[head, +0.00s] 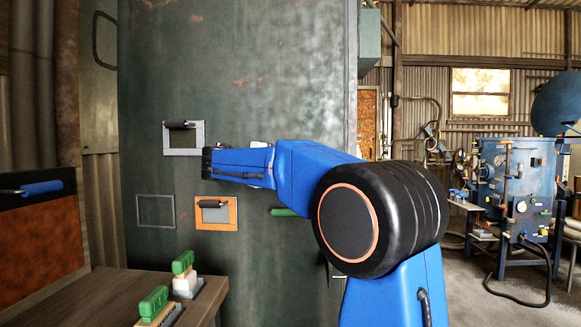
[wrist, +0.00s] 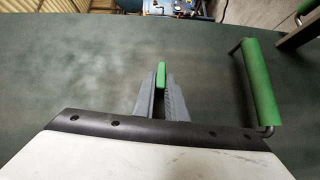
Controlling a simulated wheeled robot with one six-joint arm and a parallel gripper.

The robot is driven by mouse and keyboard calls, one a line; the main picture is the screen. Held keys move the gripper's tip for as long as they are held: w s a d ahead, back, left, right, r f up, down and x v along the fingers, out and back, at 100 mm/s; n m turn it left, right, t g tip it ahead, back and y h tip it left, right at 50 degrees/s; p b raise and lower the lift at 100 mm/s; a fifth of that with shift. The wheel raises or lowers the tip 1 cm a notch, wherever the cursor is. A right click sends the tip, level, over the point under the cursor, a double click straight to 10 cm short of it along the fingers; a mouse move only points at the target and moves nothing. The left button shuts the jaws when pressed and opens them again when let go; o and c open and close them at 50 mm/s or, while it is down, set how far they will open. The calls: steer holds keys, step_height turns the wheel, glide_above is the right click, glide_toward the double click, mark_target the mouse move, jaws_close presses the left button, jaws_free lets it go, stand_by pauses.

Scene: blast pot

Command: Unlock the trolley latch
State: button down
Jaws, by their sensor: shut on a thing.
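In the wrist view my gripper (wrist: 160,82) has its two grey fingers close together on a small green piece (wrist: 160,74), which shows between the fingertips. The piece looks like a latch grip, but most of it is hidden by the fingers. The fingers are close to the dark green panel (wrist: 90,75). In the head view the panel (head: 270,50) stands upright, and my blue arm reaches across its front. My gripper cannot be made out there, as the arm covers that area.
A green bar handle (wrist: 262,82) on metal mounts is right of my fingers in the wrist view. An orange-framed handle (head: 216,213) and a grey-framed handle (head: 183,138) are on the panel. Green-handled brushes (head: 185,275) stand on a bench at lower left. A blue machine (head: 515,180) stands right.

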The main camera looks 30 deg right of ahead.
steer(key=shift+f+n+h, duration=0.15)
steer(key=shift+n+h, duration=0.15)
steer(key=shift+h, duration=0.1)
steer(key=c, duration=1.8)
jaws_free()
steer(key=shift+a, duration=0.1)
steer(key=s+a, duration=0.3)
steer(key=a, duration=1.4)
steer(key=shift+s+r, duration=0.15)
steer(key=shift+r, duration=0.05)
steer(key=shift+d, duration=0.1)
